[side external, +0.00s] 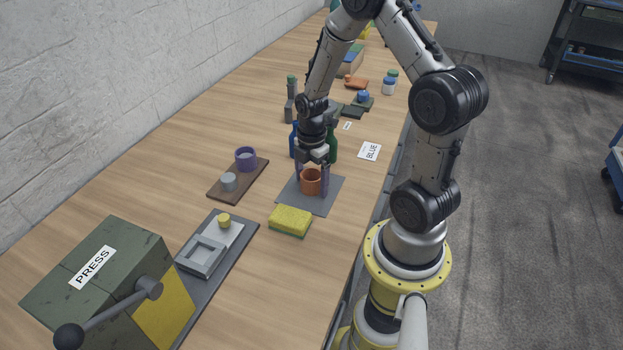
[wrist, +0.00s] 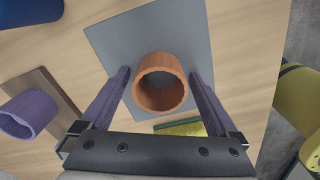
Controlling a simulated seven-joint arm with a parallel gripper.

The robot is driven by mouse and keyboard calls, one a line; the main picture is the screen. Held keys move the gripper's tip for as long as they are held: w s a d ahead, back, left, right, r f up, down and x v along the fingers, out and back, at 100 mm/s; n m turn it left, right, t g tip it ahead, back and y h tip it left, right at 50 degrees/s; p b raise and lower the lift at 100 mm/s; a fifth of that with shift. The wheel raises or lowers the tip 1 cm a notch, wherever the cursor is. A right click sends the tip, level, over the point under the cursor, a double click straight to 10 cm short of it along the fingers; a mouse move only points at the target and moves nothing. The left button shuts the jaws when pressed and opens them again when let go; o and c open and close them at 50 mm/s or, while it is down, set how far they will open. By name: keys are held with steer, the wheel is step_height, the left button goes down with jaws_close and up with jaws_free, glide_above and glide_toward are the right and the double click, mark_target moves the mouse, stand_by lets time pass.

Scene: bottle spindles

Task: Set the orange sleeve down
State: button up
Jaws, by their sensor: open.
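The orange sleeve (side external: 311,182) stands upright on a grey mat (side external: 323,206). In the wrist view the orange sleeve (wrist: 160,82) shows its open top, and the grey mat (wrist: 120,45) lies under it. My gripper (side external: 312,190) is low over the mat, with one finger on each side of the sleeve. In the wrist view my gripper (wrist: 160,78) is open, with a gap between each finger and the sleeve's wall.
A yellow sponge (side external: 290,220) lies just in front of the mat. A purple sleeve (side external: 246,158) and a grey peg (side external: 229,181) are on a brown board to the left. Bottles stand close behind my gripper. A green press (side external: 95,270) fills the front left.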

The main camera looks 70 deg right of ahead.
step_height(320, 180, up, 12)
steer(key=s+a+r+m+t, duration=0.2)
steer(key=s+a+r+m, duration=0.3)
steer(key=a, duration=0.3)
steer(key=s+a+r+m+t, duration=0.3)
steer(key=s+a+r+m, duration=0.2)
steer(key=a+r+m, duration=0.3)
steer(key=shift+s+t, duration=0.3)
